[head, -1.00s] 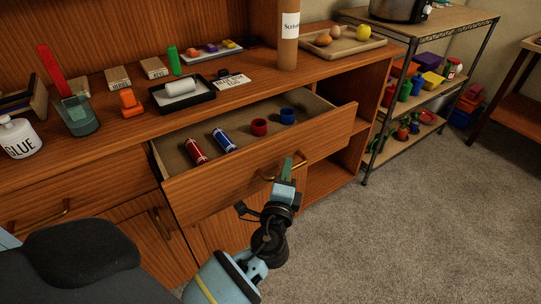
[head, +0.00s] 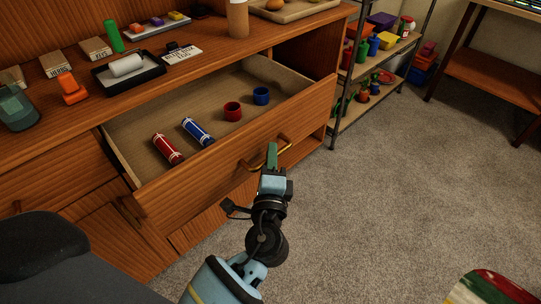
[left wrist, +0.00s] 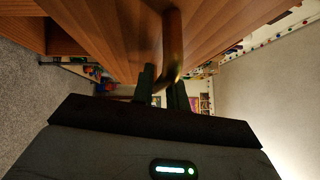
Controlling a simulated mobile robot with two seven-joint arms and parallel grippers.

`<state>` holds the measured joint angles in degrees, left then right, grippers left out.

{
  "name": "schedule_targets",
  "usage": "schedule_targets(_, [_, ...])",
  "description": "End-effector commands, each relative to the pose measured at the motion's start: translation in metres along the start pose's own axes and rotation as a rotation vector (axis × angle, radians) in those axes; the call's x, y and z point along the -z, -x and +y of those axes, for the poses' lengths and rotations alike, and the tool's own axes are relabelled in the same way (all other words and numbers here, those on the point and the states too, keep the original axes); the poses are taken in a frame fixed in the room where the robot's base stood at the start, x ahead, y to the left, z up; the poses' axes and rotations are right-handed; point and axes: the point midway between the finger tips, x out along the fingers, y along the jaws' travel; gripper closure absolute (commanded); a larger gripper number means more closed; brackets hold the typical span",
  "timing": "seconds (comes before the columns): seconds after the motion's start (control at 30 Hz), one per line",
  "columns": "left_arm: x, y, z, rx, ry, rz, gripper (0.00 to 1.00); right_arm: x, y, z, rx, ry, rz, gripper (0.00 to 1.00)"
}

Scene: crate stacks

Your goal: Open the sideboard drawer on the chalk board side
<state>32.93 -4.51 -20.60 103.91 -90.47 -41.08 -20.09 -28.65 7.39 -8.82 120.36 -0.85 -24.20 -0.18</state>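The sideboard drawer (head: 205,183) stands well open, its wooden front pulled out from the sideboard (head: 60,125). Inside lie a red cylinder (head: 167,149) and a blue cylinder (head: 198,132), with a red ring-like piece (head: 232,112) and a blue one (head: 261,96). The brass drawer handle (head: 285,144) is on the front. My left gripper (head: 271,157) is at this handle. In the left wrist view its fingers (left wrist: 162,92) lie on both sides of the handle bar (left wrist: 173,45), closed around it. My right gripper is not in view. No chalk board shows in the head view.
The sideboard top holds a black tray with a white roller (head: 126,65), an orange piece (head: 72,88) and small boxes. A metal shelf (head: 335,125) with colourful items stands right of it. A multicoloured object (head: 490,288) shows at bottom right.

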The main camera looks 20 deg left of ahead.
Motion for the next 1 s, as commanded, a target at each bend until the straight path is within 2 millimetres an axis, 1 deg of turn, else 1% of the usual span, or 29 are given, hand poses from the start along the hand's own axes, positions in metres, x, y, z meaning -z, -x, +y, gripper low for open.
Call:
schedule_targets(0.03, [0.000, 0.000, 0.000, 0.000, 0.000, 0.001, 0.78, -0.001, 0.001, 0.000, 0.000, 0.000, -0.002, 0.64])
schedule_targets(0.1, [0.000, 0.000, 0.000, 0.000, 0.000, 0.000, 0.69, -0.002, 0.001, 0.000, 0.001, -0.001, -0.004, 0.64])
schedule_targets(0.13, [0.000, 0.000, 0.000, 0.000, 0.000, 0.000, 0.67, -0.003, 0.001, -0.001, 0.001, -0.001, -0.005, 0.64])
schedule_targets(0.37, [0.000, 0.000, 0.000, 0.000, 0.000, 0.000, 0.67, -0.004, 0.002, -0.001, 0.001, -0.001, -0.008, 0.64])
schedule_targets(0.47, [0.000, 0.003, 0.001, -0.001, 0.000, 0.000, 0.67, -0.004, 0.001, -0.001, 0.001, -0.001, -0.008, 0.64])
schedule_targets(0.57, [0.000, 0.014, 0.002, -0.002, -0.001, 0.001, 0.67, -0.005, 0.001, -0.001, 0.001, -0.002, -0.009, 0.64])
schedule_targets(0.8, [0.000, 0.052, 0.002, -0.003, 0.000, 0.001, 0.67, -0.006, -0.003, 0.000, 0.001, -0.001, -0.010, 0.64])
schedule_targets(0.9, [0.000, 0.065, 0.002, -0.003, -0.001, 0.002, 0.67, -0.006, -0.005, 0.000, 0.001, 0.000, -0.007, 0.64])
schedule_targets(1.0, [0.000, 0.073, 0.001, -0.001, 0.000, 0.000, 0.67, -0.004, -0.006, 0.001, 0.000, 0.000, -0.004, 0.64])
